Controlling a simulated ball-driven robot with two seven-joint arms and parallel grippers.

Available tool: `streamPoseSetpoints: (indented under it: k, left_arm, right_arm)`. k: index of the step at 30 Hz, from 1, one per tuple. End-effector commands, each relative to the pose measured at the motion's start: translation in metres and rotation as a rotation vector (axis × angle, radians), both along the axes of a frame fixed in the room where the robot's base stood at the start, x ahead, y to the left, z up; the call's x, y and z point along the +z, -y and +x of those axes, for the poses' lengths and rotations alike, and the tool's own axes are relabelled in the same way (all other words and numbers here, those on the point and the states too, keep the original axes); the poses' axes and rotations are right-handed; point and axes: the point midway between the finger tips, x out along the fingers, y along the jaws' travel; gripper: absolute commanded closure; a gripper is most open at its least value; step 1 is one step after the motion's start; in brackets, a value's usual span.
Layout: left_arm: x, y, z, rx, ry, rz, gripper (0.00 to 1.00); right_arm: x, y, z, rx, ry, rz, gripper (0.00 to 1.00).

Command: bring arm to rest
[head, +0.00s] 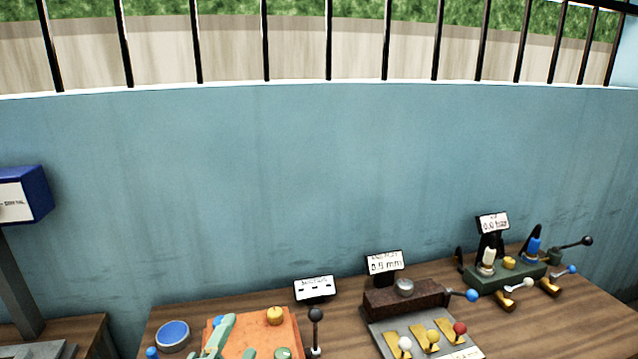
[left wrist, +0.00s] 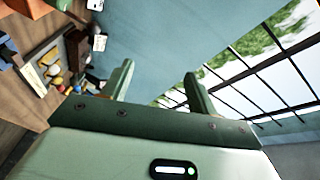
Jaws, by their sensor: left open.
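My left gripper (left wrist: 158,78) is open, with its two green fingers apart and nothing between them in the left wrist view. Beyond the fingers are the blue wall and the barred opening. My right gripper is in neither view.
A blue box on a post (head: 24,194) stands left. The blue wall (head: 250,180) is behind.

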Motion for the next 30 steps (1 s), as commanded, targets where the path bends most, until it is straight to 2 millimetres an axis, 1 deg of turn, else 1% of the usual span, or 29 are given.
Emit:
streamPoseSetpoints:
  k: [1,2,3,5,6,8,9,11,15,16,18,19,20,21,23,24,26,27,29,30]
  left_arm:
    - [-0.026,-0.028,-0.015,0.099,-0.121,-0.053,0.41]
    - [-0.039,-0.044,-0.025,0.153,-0.187,-0.076,0.41]
    - [-0.056,-0.062,-0.038,0.219,-0.265,-0.104,0.41]
    - [-0.077,-0.085,-0.058,0.303,-0.368,-0.132,0.41]
    - [-0.088,-0.098,-0.072,0.354,-0.429,-0.148,0.41]
    - [-0.104,-0.115,-0.094,0.423,-0.512,-0.164,0.41]
    - [-0.112,-0.125,-0.108,0.465,-0.563,-0.172,0.41]
    - [-0.124,-0.139,-0.129,0.525,-0.635,-0.183,0.41]
    - [-0.143,-0.167,-0.179,0.652,-0.787,-0.191,0.41]
    - [-0.153,-0.168,-0.182,0.661,-0.809,-0.194,0.41]
    - [-0.187,-0.161,-0.175,0.639,-0.839,-0.206,0.41]
    - [-0.2,-0.158,-0.174,0.632,-0.853,-0.213,0.41]
    - [-0.214,-0.156,-0.173,0.625,-0.866,-0.22,0.41]
    - [-0.233,-0.152,-0.173,0.617,-0.887,-0.229,0.41]
    - [-0.263,-0.147,-0.174,0.605,-0.92,-0.246,0.41]
    - [-0.284,-0.143,-0.175,0.599,-0.943,-0.258,0.41]
    - [-0.318,-0.138,-0.18,0.589,-0.981,-0.279,0.41]
    - [-0.343,-0.134,-0.185,0.583,-1.008,-0.296,0.41]
    - [-0.384,-0.128,-0.195,0.577,-1.055,-0.326,0.41]
    - [-0.414,-0.124,-0.206,0.577,-1.09,-0.349,0.41]
  right_arm:
    - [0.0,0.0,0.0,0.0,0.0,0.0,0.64]
    - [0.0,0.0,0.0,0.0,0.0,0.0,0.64]
    - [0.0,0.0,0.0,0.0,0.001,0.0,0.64]
    - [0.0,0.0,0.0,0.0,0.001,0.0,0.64]
    - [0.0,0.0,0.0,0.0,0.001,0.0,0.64]
    - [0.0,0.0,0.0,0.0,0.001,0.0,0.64]
    - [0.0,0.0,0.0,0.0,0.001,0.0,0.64]
    - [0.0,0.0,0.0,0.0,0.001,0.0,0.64]
    - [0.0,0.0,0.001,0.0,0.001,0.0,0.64]
    - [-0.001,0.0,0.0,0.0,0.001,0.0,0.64]
    - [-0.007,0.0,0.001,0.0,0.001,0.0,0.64]
    - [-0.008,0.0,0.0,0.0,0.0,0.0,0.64]
    - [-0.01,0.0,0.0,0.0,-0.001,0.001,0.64]
    - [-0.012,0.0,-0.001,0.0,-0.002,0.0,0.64]
    - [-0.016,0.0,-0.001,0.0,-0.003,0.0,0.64]
    - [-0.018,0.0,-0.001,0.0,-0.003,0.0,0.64]
    - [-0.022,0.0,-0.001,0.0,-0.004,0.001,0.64]
    - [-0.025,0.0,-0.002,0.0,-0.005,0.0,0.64]
    - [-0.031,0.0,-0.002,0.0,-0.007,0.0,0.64]
    - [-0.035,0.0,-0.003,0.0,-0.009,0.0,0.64]
